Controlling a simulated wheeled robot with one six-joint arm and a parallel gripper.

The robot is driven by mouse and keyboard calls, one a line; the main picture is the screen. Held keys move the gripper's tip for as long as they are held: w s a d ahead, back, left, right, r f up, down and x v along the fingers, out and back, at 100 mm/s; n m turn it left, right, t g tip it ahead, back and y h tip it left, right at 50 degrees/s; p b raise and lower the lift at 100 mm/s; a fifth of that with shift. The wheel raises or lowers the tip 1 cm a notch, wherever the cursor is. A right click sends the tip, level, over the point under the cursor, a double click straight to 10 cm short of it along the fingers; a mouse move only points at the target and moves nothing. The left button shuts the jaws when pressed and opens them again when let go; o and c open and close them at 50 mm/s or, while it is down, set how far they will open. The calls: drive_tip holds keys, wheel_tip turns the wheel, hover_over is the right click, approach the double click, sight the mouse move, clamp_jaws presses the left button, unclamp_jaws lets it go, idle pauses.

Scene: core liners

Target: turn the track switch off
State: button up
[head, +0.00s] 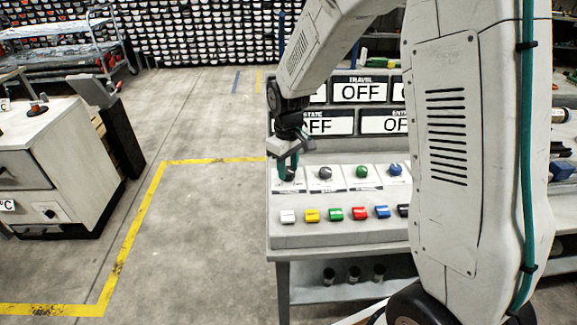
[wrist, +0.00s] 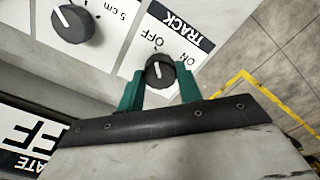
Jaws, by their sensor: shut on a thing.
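The track switch is a dark round knob (wrist: 160,70) with a white pointer line, on a white plate marked TRACK, OFF and ON. In the wrist view the pointer line faces roughly towards the word OFF. My gripper (wrist: 160,78) has its green fingers on either side of this knob and is shut on it. In the head view my gripper (head: 289,168) reaches down to the left end of the console's knob row. Its fingers hide most of the track knob there.
Several coloured buttons sit in front. Display panels reading OFF (head: 362,92) stand behind. Open floor lies to the left.

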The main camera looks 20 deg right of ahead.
sight(288, 170)
idle(0.5)
drive_tip(key=o, duration=1)
drive_tip(key=shift+r, duration=0.15)
wheel_tip(288, 170, up, 8)
drive_tip(key=shift+f, duration=0.2)
